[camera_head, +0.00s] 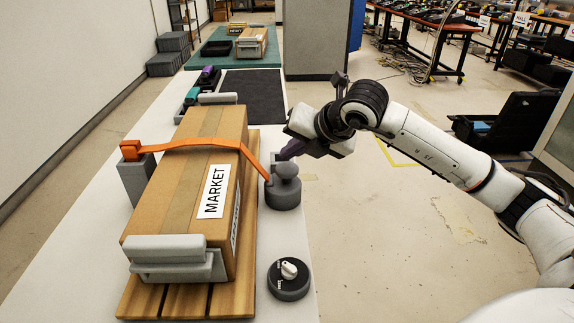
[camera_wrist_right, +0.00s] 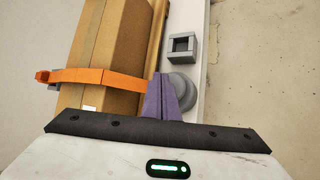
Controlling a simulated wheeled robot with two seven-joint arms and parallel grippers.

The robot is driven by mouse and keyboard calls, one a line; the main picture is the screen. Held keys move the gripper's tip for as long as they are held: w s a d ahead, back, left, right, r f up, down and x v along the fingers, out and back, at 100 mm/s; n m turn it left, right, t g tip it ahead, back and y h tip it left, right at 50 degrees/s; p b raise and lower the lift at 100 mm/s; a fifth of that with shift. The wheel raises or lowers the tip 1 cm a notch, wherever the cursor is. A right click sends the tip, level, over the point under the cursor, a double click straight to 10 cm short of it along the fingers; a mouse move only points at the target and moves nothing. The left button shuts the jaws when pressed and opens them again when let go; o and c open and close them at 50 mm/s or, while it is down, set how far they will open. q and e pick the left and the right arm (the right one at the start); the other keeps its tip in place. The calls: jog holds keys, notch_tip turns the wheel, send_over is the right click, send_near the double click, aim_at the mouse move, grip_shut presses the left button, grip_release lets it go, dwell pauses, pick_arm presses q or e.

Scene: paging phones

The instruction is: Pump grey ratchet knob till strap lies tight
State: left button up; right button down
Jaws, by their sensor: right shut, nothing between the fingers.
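The grey ratchet knob (camera_head: 285,187) stands upright on its round base at the right edge of the table. The orange strap (camera_head: 190,144) runs from an orange end block (camera_head: 130,150) on a grey post, over the cardboard box (camera_head: 165,205), and down to the ratchet. Whether it lies flat along its whole length is unclear. My right gripper (camera_head: 284,155) is shut and empty, its purple fingers just behind the knob's top. In the right wrist view the fingers (camera_wrist_right: 162,98) partly hide the knob (camera_wrist_right: 183,88); I cannot tell if they touch it. My left gripper is out of view.
The box sits on a wooden pallet (camera_head: 185,303) between grey end brackets (camera_head: 172,258). A black dial (camera_head: 288,278) with a white pointer lies nearer on the table. A hollow grey square block (camera_wrist_right: 183,47) stands beyond the knob. Open floor lies to the right.

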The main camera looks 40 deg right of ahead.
aim_at(290, 169)
jog(key=shift+r+p, duration=1.25)
jog(key=shift+r, duration=1.1)
dwell(0.8)
